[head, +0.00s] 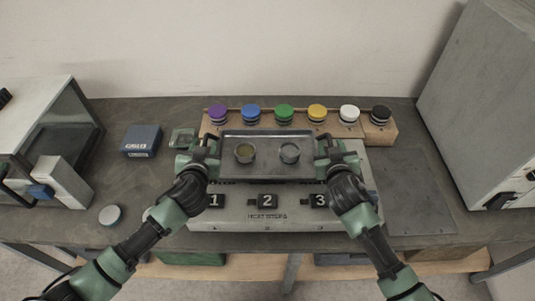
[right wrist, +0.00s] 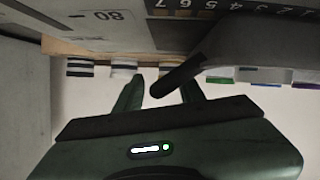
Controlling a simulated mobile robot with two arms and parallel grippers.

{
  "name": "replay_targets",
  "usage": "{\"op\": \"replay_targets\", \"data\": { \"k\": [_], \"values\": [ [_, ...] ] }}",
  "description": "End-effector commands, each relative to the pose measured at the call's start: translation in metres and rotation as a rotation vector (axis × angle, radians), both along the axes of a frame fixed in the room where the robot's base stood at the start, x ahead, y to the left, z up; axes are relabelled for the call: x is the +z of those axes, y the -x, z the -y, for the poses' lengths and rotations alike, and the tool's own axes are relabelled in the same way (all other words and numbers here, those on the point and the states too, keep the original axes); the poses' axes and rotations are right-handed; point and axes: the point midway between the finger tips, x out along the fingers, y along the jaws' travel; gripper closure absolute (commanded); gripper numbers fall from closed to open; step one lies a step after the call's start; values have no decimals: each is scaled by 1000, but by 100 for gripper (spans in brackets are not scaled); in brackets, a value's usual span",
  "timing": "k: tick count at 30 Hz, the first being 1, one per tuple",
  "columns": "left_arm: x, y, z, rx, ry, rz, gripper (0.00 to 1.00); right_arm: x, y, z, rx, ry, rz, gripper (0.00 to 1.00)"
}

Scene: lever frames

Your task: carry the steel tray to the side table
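The steel tray (head: 267,173) is a shallow grey rectangle in the middle of the head view, carrying two small round metal cups (head: 245,153) (head: 290,153) side by side. My left gripper (head: 205,149) is at its left end handle; whether the fingers are closed there is too small to tell. My right gripper (head: 331,151) is at its right end handle. In the right wrist view its fingers (right wrist: 163,88) stand apart, with the dark handle bar (right wrist: 182,75) between or in front of them. I cannot make out a side table.
A numbered grey fixture (head: 268,216) lies at the near side of the tray. A wooden rack (head: 379,132) with several coloured knobs stands behind. A blue box (head: 141,140) and a round lid (head: 110,215) lie left; a bare dark plate (head: 415,195) lies right. Large cabinets flank both sides.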

Motion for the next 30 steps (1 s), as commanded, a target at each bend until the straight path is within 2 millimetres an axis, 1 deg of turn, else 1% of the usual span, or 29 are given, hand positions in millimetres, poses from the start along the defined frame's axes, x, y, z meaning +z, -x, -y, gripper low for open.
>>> {"op": "replay_targets", "data": {
  "k": [5, 6, 8, 9, 30],
  "values": [
    [0, 0, 0, -1, 0, 0, 61, 0, 0, 0, 0, 0, 0, 61],
    [0, 0, 0, -1, 0, 0, 72, 0, 0, 0, 0, 0, 0, 72],
    [0, 0, 0, -1, 0, 0, 89, 0, 0, 0, 0, 0, 0, 89],
    [0, 0, 0, -1, 0, 0, 100, 0, 0, 0, 0, 0, 0, 100],
    [0, 0, 0, 0, 0, 0, 100, 0, 0, 0, 0, 0, 0, 100]
  ]
}}
